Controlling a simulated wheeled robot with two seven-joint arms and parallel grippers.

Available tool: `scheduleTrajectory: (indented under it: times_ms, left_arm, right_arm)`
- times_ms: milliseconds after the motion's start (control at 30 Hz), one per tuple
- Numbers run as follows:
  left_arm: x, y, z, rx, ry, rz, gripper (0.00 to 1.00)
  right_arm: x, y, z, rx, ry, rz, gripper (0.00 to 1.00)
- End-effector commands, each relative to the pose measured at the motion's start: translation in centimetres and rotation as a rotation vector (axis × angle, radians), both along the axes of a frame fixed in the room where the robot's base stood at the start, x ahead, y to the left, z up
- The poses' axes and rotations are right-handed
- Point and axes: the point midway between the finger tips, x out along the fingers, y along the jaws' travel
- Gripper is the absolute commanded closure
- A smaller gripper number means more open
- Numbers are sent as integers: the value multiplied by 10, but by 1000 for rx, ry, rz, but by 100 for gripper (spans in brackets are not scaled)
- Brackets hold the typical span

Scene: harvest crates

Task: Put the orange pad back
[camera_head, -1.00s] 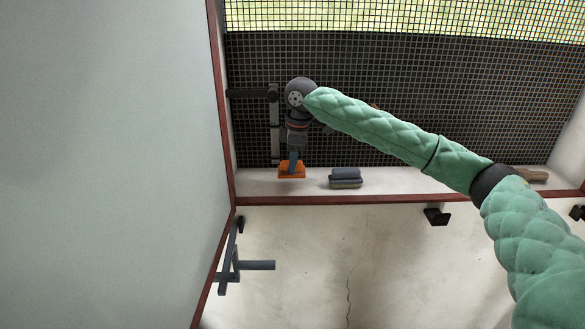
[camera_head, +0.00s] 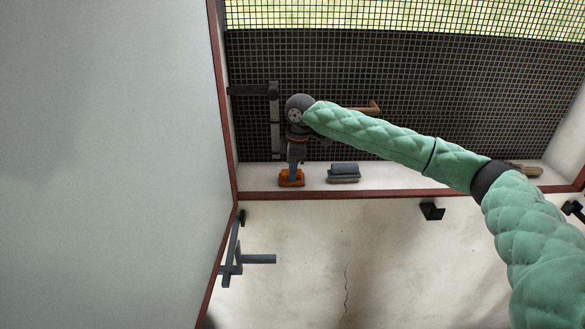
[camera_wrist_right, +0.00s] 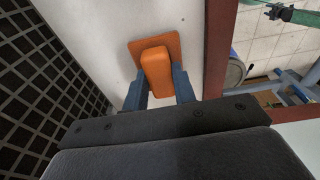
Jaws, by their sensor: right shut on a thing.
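The orange pad (camera_head: 291,180) is at the left end of the white ledge (camera_head: 400,178) in the head view. My right gripper (camera_head: 292,170) is above it, pointing down, and is shut on its raised handle. In the right wrist view the pad's handle (camera_wrist_right: 156,70) sits between my two blue-grey fingers (camera_wrist_right: 158,88). The pad's flat orange base lies flat over the white surface there. It looks down on the ledge, but a small gap cannot be ruled out.
A blue-grey pad (camera_head: 342,171) stands just right on the ledge. A brown object (camera_head: 524,170) lies at the far right. A dark mesh (camera_head: 440,95) rises behind, and a pale panel (camera_head: 110,160) borders the left. A red-brown edge (camera_head: 340,194) runs along the front.

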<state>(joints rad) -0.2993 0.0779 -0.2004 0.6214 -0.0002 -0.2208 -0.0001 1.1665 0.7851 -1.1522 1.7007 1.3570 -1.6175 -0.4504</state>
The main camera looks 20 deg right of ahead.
Motion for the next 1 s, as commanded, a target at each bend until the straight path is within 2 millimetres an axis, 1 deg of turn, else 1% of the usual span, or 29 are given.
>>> scheduleTrajectory:
  times_ms: [100, 133, 233, 667, 700, 767, 1000]
  left_arm:
    - [-1, 1, 0, 0, 1, 0, 59]
    - [-1, 1, 0, 0, 1, 0, 59]
    - [-1, 1, 0, 1, 1, 0, 59]
    - [-1, 3, 0, 2, 2, 0, 59]
    - [-2, 3, -5, 2, 2, 0, 59]
    - [-2, 3, -12, 2, 2, 0, 59]
    - [-4, 3, -38, 3, 3, 0, 59]
  right_arm:
    - [0, 0, -3, 0, 0, 0, 92]
    - [0, 0, -3, 0, 0, 0, 72]
    - [0, 0, -2, 0, 0, 0, 52]
    - [0, 0, -2, 0, 0, 0, 52]
    - [0, 0, -3, 1, -1, 0, 52]
    - [0, -1, 3, 2, -2, 0, 52]
    - [-2, -3, 31, 2, -2, 0, 52]
